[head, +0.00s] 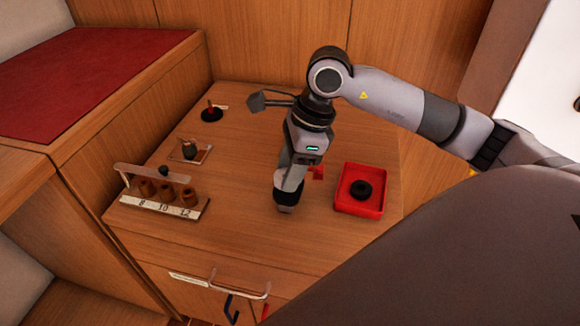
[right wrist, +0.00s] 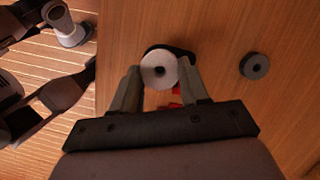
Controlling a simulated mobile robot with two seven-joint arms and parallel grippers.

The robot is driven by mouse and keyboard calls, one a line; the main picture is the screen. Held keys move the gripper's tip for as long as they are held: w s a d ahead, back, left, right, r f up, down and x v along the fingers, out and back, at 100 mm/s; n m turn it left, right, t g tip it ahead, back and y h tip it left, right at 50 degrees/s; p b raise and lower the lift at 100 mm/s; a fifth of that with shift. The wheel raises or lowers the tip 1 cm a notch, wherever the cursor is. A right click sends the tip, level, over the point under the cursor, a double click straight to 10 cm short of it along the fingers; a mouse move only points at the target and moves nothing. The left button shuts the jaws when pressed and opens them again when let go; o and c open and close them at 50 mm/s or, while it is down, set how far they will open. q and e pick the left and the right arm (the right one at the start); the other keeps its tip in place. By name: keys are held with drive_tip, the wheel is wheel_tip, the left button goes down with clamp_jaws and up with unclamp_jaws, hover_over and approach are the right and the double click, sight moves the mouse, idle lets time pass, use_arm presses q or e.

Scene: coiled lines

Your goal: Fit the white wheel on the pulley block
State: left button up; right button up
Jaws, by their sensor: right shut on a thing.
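The white wheel (right wrist: 152,77), a pale disc with a dark centre hole, sits between the two fingers of my right gripper (right wrist: 158,88) in the right wrist view. The gripper is shut on it. A black rounded piece (right wrist: 180,52) shows just behind the wheel, and small red parts lie below it; I cannot tell whether these are the pulley block. In the head view my right gripper (head: 288,204) points down over the middle front of the table, and the wheel cannot be made out there. A red part (head: 318,173) shows just right of it. My left gripper is not in view.
A red tray (head: 343,207) holding a black ring (head: 361,189) is at the right. A rack (head: 160,203) with several brown cylinders stands front left. Behind it are a small pale plate (head: 204,157) and a black disc (head: 212,116) with a red peg. A drawer handle (head: 240,291) juts out in front.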

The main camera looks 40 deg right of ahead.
drive_tip(key=shift+f, duration=0.15)
idle(0.3)
drive_tip(key=shift+f+b, duration=0.15)
drive_tip(key=shift+b, duration=0.15)
drive_tip(key=shift+r, duration=0.3)
drive_tip(key=shift+s, duration=0.1)
idle(0.8)
drive_tip(key=shift+f+b, duration=0.3)
drive_tip(key=shift+b, duration=0.15)
drive_tip(key=shift+r, duration=0.3)
drive_tip(key=shift+d, duration=0.1)
idle(1.0)
drive_tip(key=shift+f, duration=0.15)
